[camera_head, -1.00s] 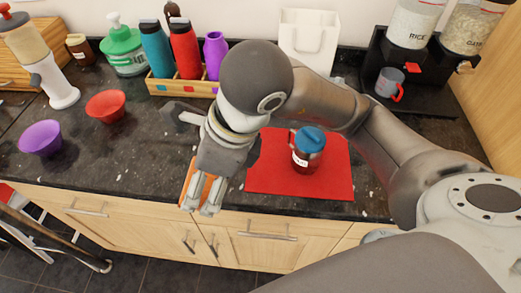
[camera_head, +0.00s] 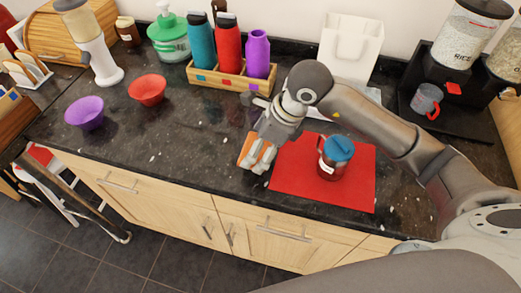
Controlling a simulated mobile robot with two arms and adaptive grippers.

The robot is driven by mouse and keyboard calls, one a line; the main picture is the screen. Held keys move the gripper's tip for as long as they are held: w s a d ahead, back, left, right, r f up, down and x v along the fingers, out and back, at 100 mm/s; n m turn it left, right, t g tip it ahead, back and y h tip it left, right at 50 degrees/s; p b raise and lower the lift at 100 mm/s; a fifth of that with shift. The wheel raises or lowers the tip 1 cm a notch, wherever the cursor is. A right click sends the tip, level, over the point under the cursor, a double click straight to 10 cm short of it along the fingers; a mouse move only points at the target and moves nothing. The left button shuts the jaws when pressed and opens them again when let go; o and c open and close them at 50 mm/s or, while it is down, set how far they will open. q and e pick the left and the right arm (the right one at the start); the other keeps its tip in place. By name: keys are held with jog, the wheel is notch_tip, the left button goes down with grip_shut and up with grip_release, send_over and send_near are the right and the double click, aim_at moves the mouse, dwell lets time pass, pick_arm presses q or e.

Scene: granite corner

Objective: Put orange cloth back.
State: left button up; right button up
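The orange cloth (camera_head: 263,153) is at the tips of my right gripper (camera_head: 254,163), above the front part of the dark granite counter, left of the red mat (camera_head: 300,185). The gripper points down and its fingers lie against the cloth, which has moved along with them; it looks shut on the cloth. The hand hides part of the cloth, and I cannot tell if the cloth touches the counter. My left gripper is not in view.
A glass jar with a blue lid (camera_head: 338,152) stands on the red mat. A wooden box (camera_head: 230,82) with bottles, a green pump bottle (camera_head: 169,40), a red bowl (camera_head: 147,90) and a purple bowl (camera_head: 85,112) stand to the left. The counter front left is clear.

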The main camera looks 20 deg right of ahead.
aim_at(265, 148)
jog(key=f, duration=0.1)
jog(key=f+p, duration=0.1)
jog(key=f, duration=0.1)
jog(key=shift+w+d, duration=0.2)
jog(key=shift+f, duration=0.35)
jog(key=shift+f, duration=0.1)
jog(key=o, duration=0.8)
jog(key=shift+c, duration=0.2)
